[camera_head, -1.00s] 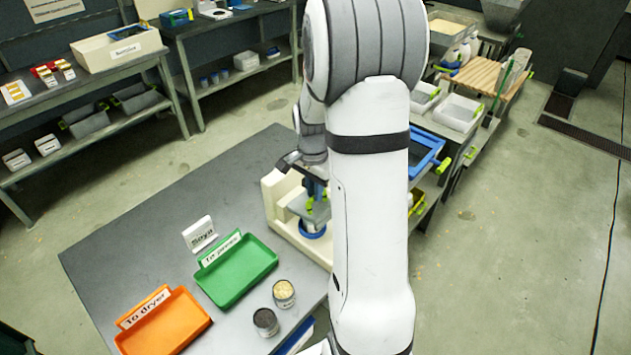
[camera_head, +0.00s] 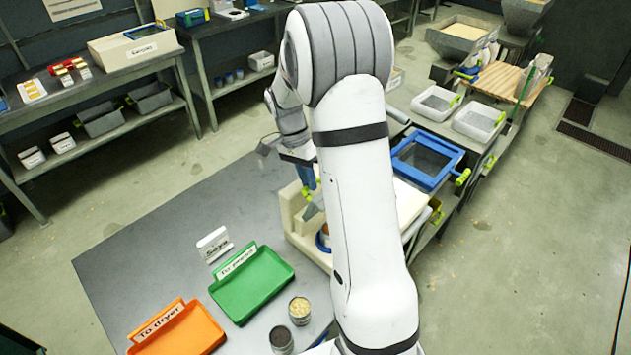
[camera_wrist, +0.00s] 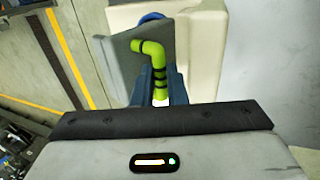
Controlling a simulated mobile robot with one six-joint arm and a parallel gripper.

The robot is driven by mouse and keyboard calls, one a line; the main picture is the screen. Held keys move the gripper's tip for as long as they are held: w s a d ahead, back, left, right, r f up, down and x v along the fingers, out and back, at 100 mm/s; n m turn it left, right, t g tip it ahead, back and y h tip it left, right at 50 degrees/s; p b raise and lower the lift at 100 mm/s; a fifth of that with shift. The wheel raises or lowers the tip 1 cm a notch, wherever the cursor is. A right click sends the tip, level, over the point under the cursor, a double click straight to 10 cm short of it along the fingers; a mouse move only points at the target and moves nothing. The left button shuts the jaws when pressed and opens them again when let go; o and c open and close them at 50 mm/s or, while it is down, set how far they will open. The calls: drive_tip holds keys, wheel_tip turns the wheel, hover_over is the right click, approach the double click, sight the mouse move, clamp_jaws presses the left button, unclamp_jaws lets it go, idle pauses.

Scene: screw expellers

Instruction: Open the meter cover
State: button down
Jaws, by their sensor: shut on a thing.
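The meter is a cream housing (camera_head: 292,212) on the grey table, partly hidden behind my arm in the head view. It also shows in the wrist view (camera_wrist: 203,50). Its grey cover (camera_head: 313,210) stands steeply tilted up from the housing; the wrist view shows the cover (camera_wrist: 122,68) too. A bent green handle (camera_wrist: 152,52) with dark bands is on the cover. My gripper (camera_wrist: 159,90) has its blue fingers shut around the handle's lower stem. In the head view my gripper (camera_head: 305,178) is above the meter. A blue ring (camera_head: 322,241) shows low in the housing.
A green tray (camera_head: 285,271), an orange tray (camera_head: 207,332) and a white label card (camera_head: 214,245) sit on the table. Two small cups, one pale (camera_head: 300,310) and one dark (camera_head: 281,340), stand near the front edge. The table's back left is clear.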

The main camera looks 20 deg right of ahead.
drive_tip(key=shift+w+a+f, duration=0.25)
drive_tip(key=shift+w+f, duration=0.2)
drive_tip(key=shift+f, duration=0.1)
drive_tip(key=c, duration=1.5)
unclamp_jaws()
drive_tip(key=shift+w+r, duration=0.1)
drive_tip(key=shift+w, duration=0.05)
drive_tip(key=shift+o, duration=0.2)
drive_tip(key=shift+w+r, duration=0.1)
drive_tip(key=shift+r, duration=0.05)
drive_tip(key=shift+w+r, duration=0.15)
drive_tip(key=shift+r, duration=0.15)
drive_tip(key=d+b+v, duration=0.1)
drive_tip(key=v, duration=0.5)
drive_tip(key=shift+a+r+b, duration=0.3)
drive_tip(key=shift+a+r, duration=0.15)
drive_tip(key=shift+a, duration=0.1)
drive_tip(key=shift+w, duration=0.1)
